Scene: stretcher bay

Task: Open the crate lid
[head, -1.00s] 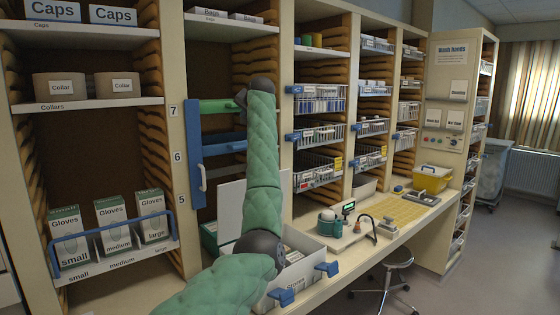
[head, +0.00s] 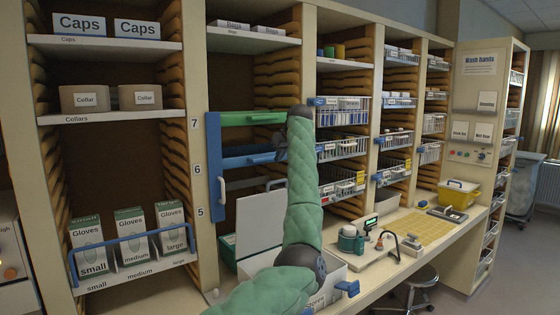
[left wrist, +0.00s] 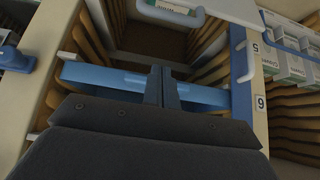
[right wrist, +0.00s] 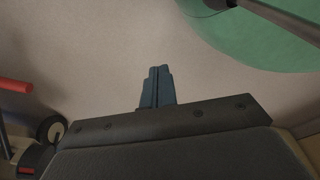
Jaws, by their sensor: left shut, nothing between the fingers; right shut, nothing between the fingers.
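The white crate (head: 332,280) stands on the counter, partly hidden behind my left arm. A blue latch (head: 348,288) shows on its front. A white panel (head: 262,220) stands upright at the back of the crate and looks like its raised lid; the hinge is hidden. My left gripper (head: 279,141) is up in front of the shelf bay, well above the crate, with little of it showing. In the left wrist view its fingers (left wrist: 162,88) are together and empty, in front of a blue bar (left wrist: 108,78). My right gripper (right wrist: 157,86) shows only in its wrist view, shut and empty over a pale surface.
A blue-and-green frame (head: 217,170) with a pale handle juts from the bay near my left gripper. A green box (head: 228,250) sits left of the panel. A scale (head: 352,243) and yellow box (head: 458,194) are along the counter. A stool (head: 415,280) stands in front.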

